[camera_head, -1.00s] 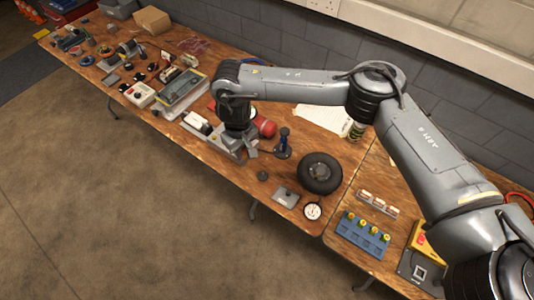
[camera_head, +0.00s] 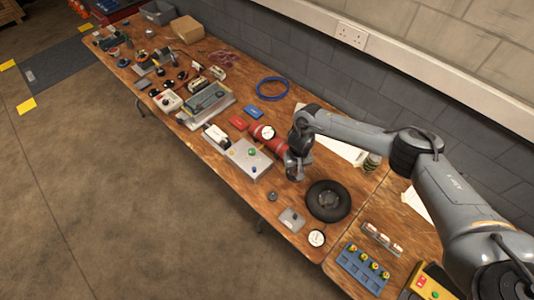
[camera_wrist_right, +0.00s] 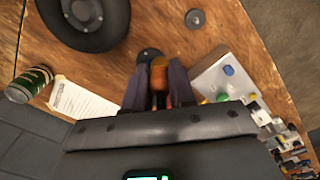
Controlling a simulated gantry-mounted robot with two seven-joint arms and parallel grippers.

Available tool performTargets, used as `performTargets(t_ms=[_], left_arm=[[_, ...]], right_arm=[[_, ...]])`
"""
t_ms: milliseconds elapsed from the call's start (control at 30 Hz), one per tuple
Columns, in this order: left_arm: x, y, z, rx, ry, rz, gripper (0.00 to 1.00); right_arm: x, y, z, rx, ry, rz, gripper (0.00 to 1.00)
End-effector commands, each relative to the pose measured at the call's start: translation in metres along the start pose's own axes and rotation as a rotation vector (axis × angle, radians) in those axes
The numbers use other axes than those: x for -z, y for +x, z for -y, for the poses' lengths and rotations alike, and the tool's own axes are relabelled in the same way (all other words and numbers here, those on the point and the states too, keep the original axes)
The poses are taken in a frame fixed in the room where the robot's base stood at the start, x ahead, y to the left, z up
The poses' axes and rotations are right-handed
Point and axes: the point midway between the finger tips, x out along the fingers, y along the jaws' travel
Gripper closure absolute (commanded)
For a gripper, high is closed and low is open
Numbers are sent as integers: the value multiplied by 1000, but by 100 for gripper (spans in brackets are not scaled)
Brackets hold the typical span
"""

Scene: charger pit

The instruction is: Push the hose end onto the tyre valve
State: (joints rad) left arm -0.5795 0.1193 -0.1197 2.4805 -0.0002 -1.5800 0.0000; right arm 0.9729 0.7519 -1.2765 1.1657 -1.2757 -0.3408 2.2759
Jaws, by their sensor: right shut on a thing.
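The black tyre (camera_head: 328,200) lies flat on the wooden bench; part of it shows at the top left of the right wrist view (camera_wrist_right: 88,32). I cannot make out its valve. My right gripper (camera_head: 294,177) is low over the bench, just left of the tyre and beyond its edge. In the right wrist view its fingers (camera_wrist_right: 158,80) are shut on an orange-brown piece (camera_wrist_right: 158,70), which may be the hose end. A dark round base (camera_wrist_right: 150,53) shows just past the fingertips. The hose itself is not clear. My left gripper is out of view.
A small plate (camera_head: 291,219) and a round gauge (camera_head: 316,238) lie near the tyre. A green can (camera_head: 371,163) stands behind.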

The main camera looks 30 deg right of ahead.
Motion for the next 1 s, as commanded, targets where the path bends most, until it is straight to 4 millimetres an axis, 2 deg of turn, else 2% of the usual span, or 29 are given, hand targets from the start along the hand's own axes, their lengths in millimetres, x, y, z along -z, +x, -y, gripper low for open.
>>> performTargets(t_ms=[33,200,400,633,1000], left_arm=[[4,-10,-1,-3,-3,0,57],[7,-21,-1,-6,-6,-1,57],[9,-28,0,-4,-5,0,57],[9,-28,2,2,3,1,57],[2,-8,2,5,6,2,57]], right_arm=[[-14,6,-24,-5,28,6,100],[-49,29,-77,-1,82,5,100],[-81,46,-112,3,104,2,100],[-99,57,-122,7,106,0,100],[-100,75,-122,8,106,-1,100]])
